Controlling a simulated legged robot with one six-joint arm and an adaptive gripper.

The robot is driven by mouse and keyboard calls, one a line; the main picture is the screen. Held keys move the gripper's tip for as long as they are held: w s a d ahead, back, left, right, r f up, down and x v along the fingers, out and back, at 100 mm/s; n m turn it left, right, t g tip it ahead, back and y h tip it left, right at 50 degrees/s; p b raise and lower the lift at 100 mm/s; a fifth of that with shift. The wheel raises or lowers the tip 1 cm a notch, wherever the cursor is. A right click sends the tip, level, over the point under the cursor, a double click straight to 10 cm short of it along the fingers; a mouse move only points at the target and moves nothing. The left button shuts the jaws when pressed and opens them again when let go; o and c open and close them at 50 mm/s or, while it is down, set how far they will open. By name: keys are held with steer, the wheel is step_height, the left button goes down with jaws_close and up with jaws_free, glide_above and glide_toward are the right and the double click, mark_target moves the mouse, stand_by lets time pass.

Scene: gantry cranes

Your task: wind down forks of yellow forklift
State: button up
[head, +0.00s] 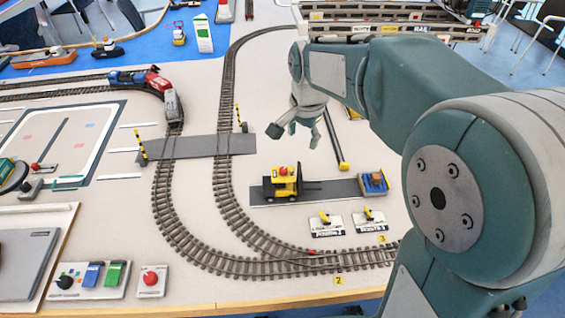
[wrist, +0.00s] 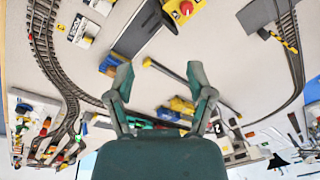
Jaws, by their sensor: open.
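The yellow forklift (head: 283,186) stands on a dark strip right of the track in the head view, with a red knob (head: 284,170) on top. In the wrist view the forklift (wrist: 184,8) is cut off by the top edge, its red knob (wrist: 186,8) showing. I cannot make out the height of its forks. My gripper (head: 297,133) is open and empty, in the air above and beyond the forklift in the head view. In the wrist view its fingers (wrist: 160,82) are spread apart and do not touch the forklift.
A blue crate (head: 373,183) sits at the strip's right end. A dark pole with yellow ends (head: 334,139) lies beyond the strip. Two small yellow switches (head: 325,218) (head: 369,213) stand in front. Curved railway track (head: 222,200) runs to the left. Bare table surrounds the strip.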

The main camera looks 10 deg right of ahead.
mark_target(283, 169)
steer(key=w+a+f+m+g, duration=0.2)
steer(key=w+a+f+m, duration=0.15)
steer(key=w+f, duration=0.4)
steer(key=f, duration=1.1)
steer(key=shift+s, duration=0.35)
jaws_close()
